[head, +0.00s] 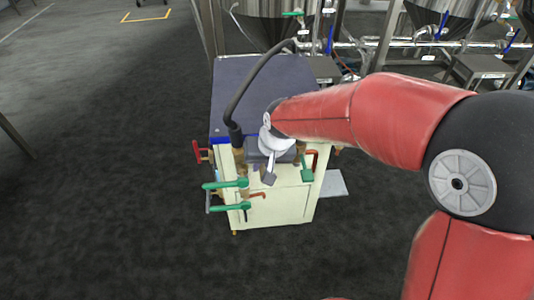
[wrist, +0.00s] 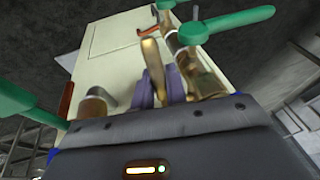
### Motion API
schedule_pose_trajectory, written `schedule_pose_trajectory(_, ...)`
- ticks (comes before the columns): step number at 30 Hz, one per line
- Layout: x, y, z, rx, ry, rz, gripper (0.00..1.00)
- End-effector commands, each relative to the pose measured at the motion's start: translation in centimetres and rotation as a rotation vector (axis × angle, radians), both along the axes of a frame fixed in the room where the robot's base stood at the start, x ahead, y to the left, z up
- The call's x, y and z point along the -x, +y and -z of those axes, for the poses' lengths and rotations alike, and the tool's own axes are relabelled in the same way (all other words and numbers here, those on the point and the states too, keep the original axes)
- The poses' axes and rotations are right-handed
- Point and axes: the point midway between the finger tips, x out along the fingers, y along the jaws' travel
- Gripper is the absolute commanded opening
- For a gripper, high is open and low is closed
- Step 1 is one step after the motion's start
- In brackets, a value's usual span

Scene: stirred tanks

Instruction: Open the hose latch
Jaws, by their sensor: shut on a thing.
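A cream cart (head: 283,204) with a dark blue top stands in the head view, with brass fittings and coloured valve handles on its front. A black hose (head: 250,80) arches over the top and ends at a brass fitting on the front left. My gripper (head: 268,172) is at the cart's front, just right of that fitting. In the wrist view my gripper (wrist: 160,88) has its purple-grey fingers shut on an upright brass piece, seemingly the hose latch (wrist: 153,62). The brass fitting (wrist: 192,72) stands right beside it. In the head view the gripper hides the latch.
Green handles (head: 226,184) stick out at the front left, close to my gripper; one also shows in the wrist view (wrist: 236,22). A red handle (head: 200,152) is at the cart's left side. Another green handle (head: 307,172) is right of my gripper. Dark floor left of the cart is clear.

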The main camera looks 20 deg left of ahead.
Motion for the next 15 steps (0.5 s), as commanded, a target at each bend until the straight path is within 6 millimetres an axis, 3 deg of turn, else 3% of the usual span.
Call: schedule_pose_trajectory(15,0.62,-0.04,0.02,0.024,0.039,-0.001,0.0)
